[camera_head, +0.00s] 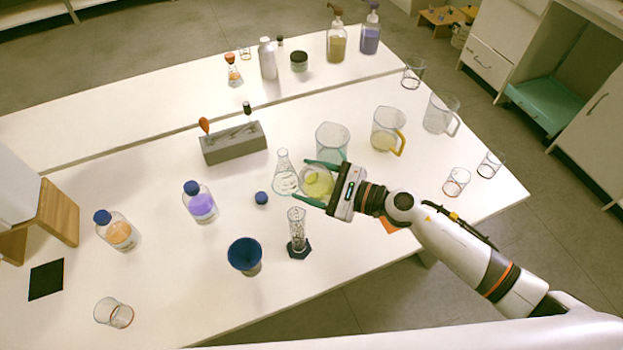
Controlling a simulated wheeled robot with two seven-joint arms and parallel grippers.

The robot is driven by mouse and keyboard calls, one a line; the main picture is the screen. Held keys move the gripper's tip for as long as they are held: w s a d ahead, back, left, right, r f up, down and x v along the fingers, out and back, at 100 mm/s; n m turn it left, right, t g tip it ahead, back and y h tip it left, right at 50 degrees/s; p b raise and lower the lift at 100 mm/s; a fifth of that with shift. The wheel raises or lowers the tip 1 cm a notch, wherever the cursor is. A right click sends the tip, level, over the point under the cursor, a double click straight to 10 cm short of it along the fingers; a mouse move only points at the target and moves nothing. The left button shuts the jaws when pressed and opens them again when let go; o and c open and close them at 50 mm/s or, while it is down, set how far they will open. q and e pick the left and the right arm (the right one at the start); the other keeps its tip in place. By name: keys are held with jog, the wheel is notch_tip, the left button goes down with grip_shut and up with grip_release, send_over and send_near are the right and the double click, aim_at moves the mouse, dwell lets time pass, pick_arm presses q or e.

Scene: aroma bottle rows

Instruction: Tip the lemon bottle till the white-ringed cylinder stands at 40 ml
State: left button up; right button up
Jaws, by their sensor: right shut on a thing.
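The lemon bottle (317,184), clear with yellow liquid, is held between the fingers of my right gripper (322,182), near the middle of the table. It is uncapped and looks tilted; its mouth is hard to make out. The measuring cylinder (297,227) stands upright on a dark hexagonal base, nearer to me and a little left of the bottle. The cylinder looks clear; its ring colour and any liquid level are too small to read. No stream between bottle and cylinder is visible. My left gripper is not in view.
A conical flask (284,177) and a beaker (332,143) stand close to the held bottle. A blue cap (261,198) lies left of the cylinder, and a blue cup (245,256) stands front left of it. Purple (201,205) and orange (119,233) capped bottles stand further left.

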jog(key=shift+r+p, duration=1)
jog(key=shift+p, duration=0.05)
dwell(0.4)
jog(key=shift+s+a+r+n+h+p, duration=0.25)
jog(key=shift+r+n+h+p, duration=0.15)
jog(key=shift+n+p, duration=0.7)
dwell(0.5)
jog(key=shift+w+f+n+p, duration=0.1)
jog(key=shift+f+n+p, duration=0.25)
jog(key=shift+n+p, duration=0.15)
jog(key=shift+w+d+f+n+t+h+p, duration=0.3)
jog(key=shift+n+t+h, duration=0.1)
jog(key=shift+n, duration=0.3)
jog(key=shift+f, duration=0.25)
jog(key=shift+w+d+f+n+h+b, duration=0.15)
jog(key=shift+f+n+h+b, duration=0.15)
jog(key=shift+f+n+b, duration=0.45)
jog(key=shift+d+r+n+t+p, duration=0.1)
jog(key=shift+r+n+t+p, duration=0.2)
jog(key=shift+r+n+p, duration=0.45)
dwell(0.7)
jog(key=shift+r+n+h+p, duration=0.2)
jog(key=shift+n+h+p, duration=0.1)
jog(key=shift+p, duration=0.75)
